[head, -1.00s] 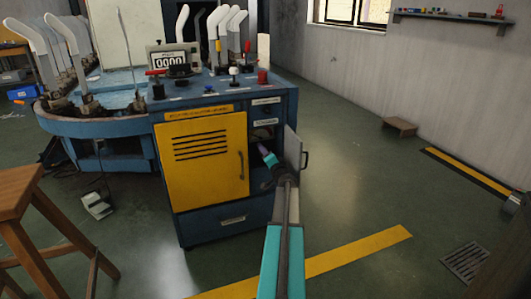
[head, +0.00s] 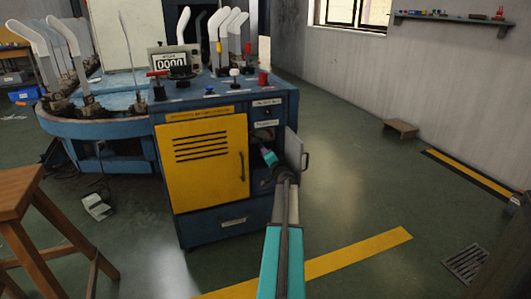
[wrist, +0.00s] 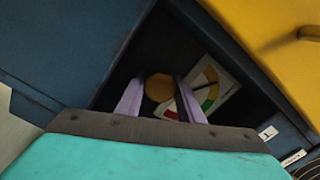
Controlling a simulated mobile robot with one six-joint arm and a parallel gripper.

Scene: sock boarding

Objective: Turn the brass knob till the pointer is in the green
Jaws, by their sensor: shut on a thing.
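The brass knob (wrist: 159,88) shows in the wrist view inside a dark compartment, between the two lavender fingers of my gripper (wrist: 160,92). The fingers are shut on the knob, one on each side. Right of it is a white dial card (wrist: 222,95) with red, yellow and green bands, tilted in this view and partly covered by a finger. In the head view my gripper (head: 265,148) reaches into the open compartment on the cabinet's right side, and the knob is hidden there.
The compartment's grey door (head: 292,148) stands open close to the right of my arm. A yellow cabinet door (head: 203,160) is shut on the left; its edge shows in the wrist view (wrist: 280,40). A wooden stool (head: 20,190) stands at the left.

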